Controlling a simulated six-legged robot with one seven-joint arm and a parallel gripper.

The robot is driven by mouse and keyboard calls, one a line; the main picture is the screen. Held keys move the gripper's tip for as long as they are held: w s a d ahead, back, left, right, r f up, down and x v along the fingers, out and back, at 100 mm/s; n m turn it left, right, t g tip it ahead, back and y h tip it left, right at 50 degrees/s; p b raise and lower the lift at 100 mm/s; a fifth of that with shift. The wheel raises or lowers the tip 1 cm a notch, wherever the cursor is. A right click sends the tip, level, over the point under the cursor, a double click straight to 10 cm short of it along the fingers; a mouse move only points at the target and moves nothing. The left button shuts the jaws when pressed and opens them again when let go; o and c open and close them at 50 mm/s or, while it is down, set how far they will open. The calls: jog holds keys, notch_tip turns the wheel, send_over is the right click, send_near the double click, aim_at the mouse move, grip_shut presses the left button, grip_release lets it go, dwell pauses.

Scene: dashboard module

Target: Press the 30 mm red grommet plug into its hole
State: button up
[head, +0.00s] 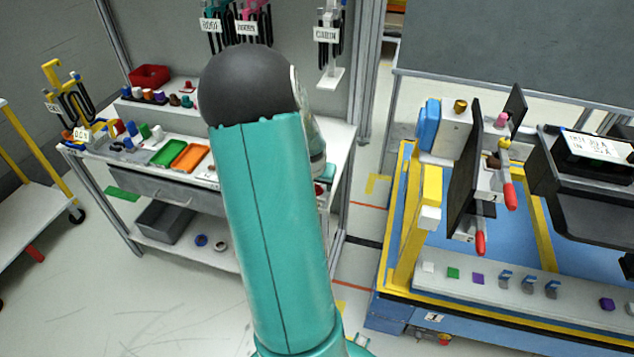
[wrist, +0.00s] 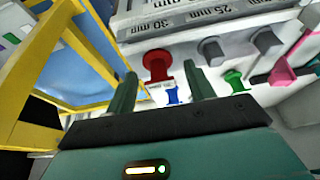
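The red grommet plug (wrist: 157,64) shows in the wrist view, a round red head with a narrower stem, beside a grey rack (wrist: 190,20) lettered "30 mm" and "25 mm". My gripper (wrist: 161,70) is open, its two dark green fingers apart. The plug appears between the fingertips in the picture, with a visible gap on each side. I cannot tell whether it is beyond the tips or between them. In the head view my arm hides the gripper, and I cannot make out this plug there. I cannot identify its hole in either view.
In the wrist view, grey plugs (wrist: 211,50), a green plug (wrist: 234,80) and a blue piece (wrist: 172,95) are close by. A yellow frame (wrist: 28,60) is at left. In the head view, a shelf bench (head: 130,165) stands left and a yellow-edged blue workstation (head: 400,290) right, with open floor left.

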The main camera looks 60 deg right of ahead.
jog(key=shift+r, duration=0.1)
jog(key=v, duration=1.3)
jog(key=shift+a+r, duration=0.15)
jog(key=shift+r, duration=0.15)
